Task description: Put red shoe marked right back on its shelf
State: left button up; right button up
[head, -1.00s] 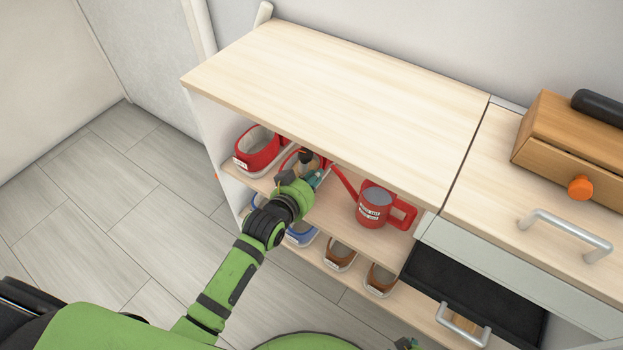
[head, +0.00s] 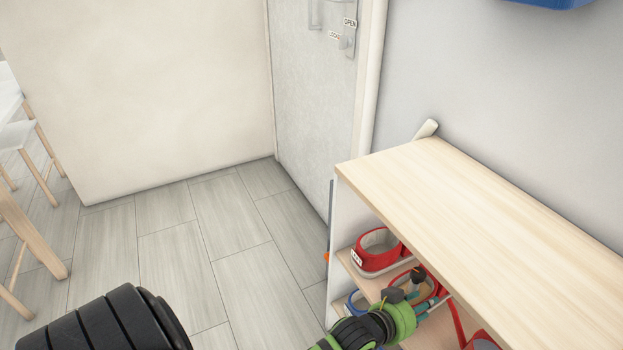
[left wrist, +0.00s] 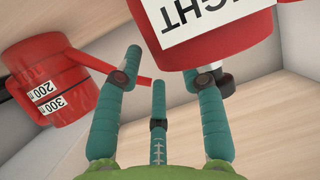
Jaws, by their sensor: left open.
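A red shoe (left wrist: 232,52) fills the top of the left wrist view. Its white label shows the letters "GHT" upside down. In the head view, a red shoe (head: 372,262) with a white label sits at the left end of the upper shelf. Another red rim (head: 402,277) shows right beside it, largely hidden behind my left gripper (head: 426,303). In the left wrist view my left gripper (left wrist: 160,72) is open, with its teal fingers spread just below the labelled shoe. Contact cannot be told. My right gripper is out of view.
A red measuring can (left wrist: 48,85) marked 200 and 300 stands left of the fingers, its spout reaching toward them. The wooden cabinet top (head: 480,210) overhangs the shelf. A blue item (head: 355,303) is below. The floor (head: 200,240) left is clear up to the door (head: 315,110).

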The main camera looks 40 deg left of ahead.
pick_arm(q)
jog(key=s+a+r+p, duration=0.1)
jog(key=s+a+p, duration=0.2)
jog(key=s, duration=0.6)
jog(key=s+a+r+p, duration=0.1)
jog(key=s+a+p, duration=0.2)
jog(key=s, duration=0.6)
jog(key=s+a+r+p, duration=0.1)
jog(key=s+a+p, duration=0.2)
jog(key=s, duration=0.6)
jog(key=shift+a+p, duration=0.4)
jog(key=shift+p, duration=0.75)
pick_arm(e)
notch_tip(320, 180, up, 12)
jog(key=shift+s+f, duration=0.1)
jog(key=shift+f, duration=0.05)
